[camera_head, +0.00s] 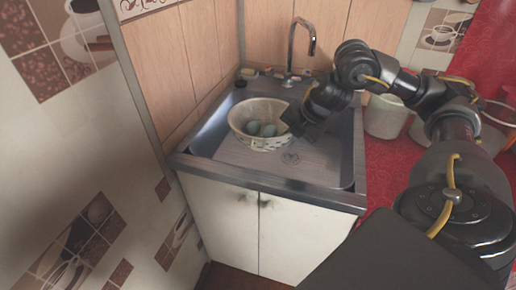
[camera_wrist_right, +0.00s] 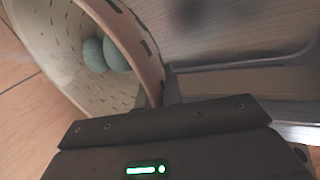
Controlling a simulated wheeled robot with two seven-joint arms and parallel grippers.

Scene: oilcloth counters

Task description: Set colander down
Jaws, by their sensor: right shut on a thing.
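The colander (camera_head: 243,136) is a pale cream bowl with small slots, in the metal sink in the head view. It holds two blue-green round things (camera_head: 260,129). My right gripper (camera_head: 290,121) is shut on the colander's right rim. In the right wrist view the colander (camera_wrist_right: 60,75) fills the upper left, its rim between the fingers of the right gripper (camera_wrist_right: 160,95). Whether the colander's base touches the sink bottom cannot be told. My left gripper is not in view.
The sink (camera_head: 225,158) has a raised metal edge and a faucet (camera_head: 291,48) at the back. A whitish container (camera_head: 385,118) stands on the red counter (camera_head: 378,175) at right. The front of the sink floor is free.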

